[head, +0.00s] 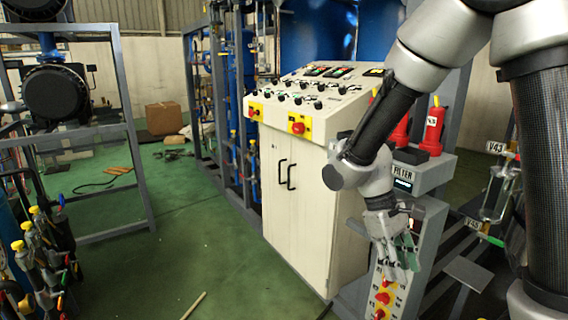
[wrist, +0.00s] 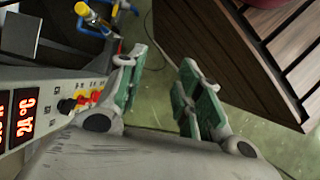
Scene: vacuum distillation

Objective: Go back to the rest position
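My gripper (head: 400,258) hangs at the end of my arm, pointing down, in the right half of the head view. It is in front of the grey stand below the FILTER unit (head: 404,178), beside the white control cabinet. In the wrist view my gripper (wrist: 165,85) has its two green-padded fingers spread apart. Nothing is between them except the view of the green floor (wrist: 155,75) beyond. I cannot tell whether any part of it touches the stand.
The white control cabinet (head: 300,200) stands left of my gripper. A small panel with red and yellow switches (head: 383,297) is below it. A red digital temperature display (wrist: 25,110) is at the wrist view's left, and a brown slatted box (wrist: 235,50) at its right. Open green floor lies left.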

